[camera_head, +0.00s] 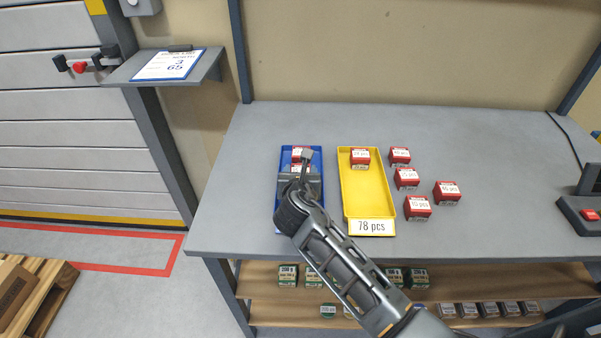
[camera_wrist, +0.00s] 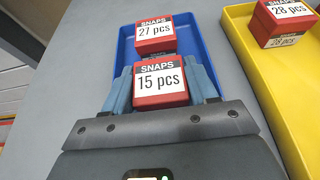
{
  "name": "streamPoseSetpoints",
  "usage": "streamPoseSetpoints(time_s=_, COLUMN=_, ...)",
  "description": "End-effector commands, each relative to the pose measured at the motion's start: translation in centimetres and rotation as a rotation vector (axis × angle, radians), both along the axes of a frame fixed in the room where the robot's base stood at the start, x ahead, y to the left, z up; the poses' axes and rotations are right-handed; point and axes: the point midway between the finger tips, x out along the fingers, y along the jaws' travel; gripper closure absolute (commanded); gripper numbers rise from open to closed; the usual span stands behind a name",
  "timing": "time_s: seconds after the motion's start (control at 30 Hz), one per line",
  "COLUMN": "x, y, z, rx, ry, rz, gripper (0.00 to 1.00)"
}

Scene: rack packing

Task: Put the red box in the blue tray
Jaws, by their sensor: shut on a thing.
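The blue tray (camera_head: 313,198) lies on the grey table, left of a yellow tray. It also shows in the wrist view (camera_wrist: 200,62). My gripper (camera_head: 298,176) is over the blue tray. In the wrist view my gripper (camera_wrist: 162,88) is shut on a red box labelled "SNAPS 15 pcs" (camera_wrist: 160,85). The held box is over or within the tray; I cannot tell whether it touches the tray floor. Another red box, labelled "27 pcs" (camera_wrist: 154,34), sits at the far end of the blue tray, just beyond the held one.
The yellow tray (camera_head: 366,197), labelled "78 pcs", holds a red box (camera_head: 360,157) at its far end. Several red boxes (camera_head: 406,178) stand on the table to its right. A shelf (camera_head: 400,295) below holds small boxes.

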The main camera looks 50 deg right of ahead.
Motion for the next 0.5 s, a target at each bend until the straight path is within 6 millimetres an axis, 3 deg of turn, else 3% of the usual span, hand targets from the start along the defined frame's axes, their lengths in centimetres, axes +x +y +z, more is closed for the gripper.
streamPoseSetpoints(time_s=0.27, x=-0.01, y=-0.02, z=-0.22, rx=0.000, ry=0.000, rz=0.000, gripper=0.75)
streamPoseSetpoints(time_s=0.3, x=-0.02, y=-0.03, z=-0.25, rx=0.001, ry=0.001, rz=0.000, gripper=0.41)
streamPoseSetpoints(time_s=0.5, x=-0.01, y=-0.02, z=-0.20, rx=0.000, ry=0.000, rz=0.000, gripper=0.22)
